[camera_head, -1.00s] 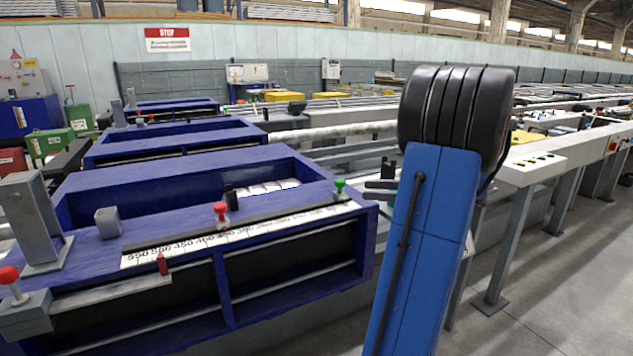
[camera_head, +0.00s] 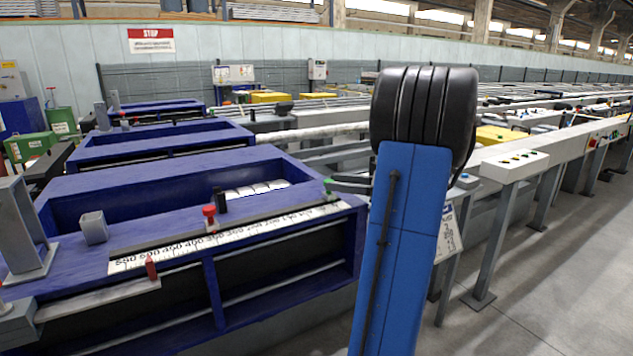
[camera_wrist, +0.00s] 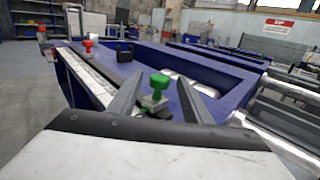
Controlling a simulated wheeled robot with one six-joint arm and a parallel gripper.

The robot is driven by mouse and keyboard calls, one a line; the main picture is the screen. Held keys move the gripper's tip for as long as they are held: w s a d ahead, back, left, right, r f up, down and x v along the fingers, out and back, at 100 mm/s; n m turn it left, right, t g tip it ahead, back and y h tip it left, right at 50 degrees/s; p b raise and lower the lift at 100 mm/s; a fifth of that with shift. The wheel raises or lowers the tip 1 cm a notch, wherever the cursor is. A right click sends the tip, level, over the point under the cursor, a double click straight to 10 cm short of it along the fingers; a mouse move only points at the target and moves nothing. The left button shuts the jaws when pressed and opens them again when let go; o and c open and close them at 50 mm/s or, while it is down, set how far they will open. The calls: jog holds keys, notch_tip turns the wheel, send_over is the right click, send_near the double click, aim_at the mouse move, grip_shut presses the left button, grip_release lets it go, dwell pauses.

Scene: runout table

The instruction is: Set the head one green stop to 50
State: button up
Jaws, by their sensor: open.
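The green stop (camera_head: 329,185) sits at the right, low-number end of the white scale (camera_head: 235,235) on the nearest blue frame (camera_head: 130,185). Its green knob also shows in the wrist view (camera_wrist: 159,81), upright on a small metal block. My gripper (camera_head: 347,183) is at the green stop from the right, partly hidden by my arm. In the wrist view my open gripper (camera_wrist: 165,78) has one finger on each side of the stop, with gaps visible. A red stop (camera_head: 209,213) stands further left on the same rail, and it shows in the wrist view (camera_wrist: 88,46).
A small red pointer (camera_head: 151,267) stands at the scale's left end. A black post (camera_head: 220,200) rises behind the red stop. A grey square tube (camera_head: 94,228) and grey upright (camera_head: 22,230) stand at left. Open floor (camera_head: 540,290) lies at right.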

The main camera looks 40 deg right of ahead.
jog(key=shift+x, duration=3.5)
jog(key=shift+c, duration=0.7)
grip_shut()
jog(key=shift+a, duration=0.15)
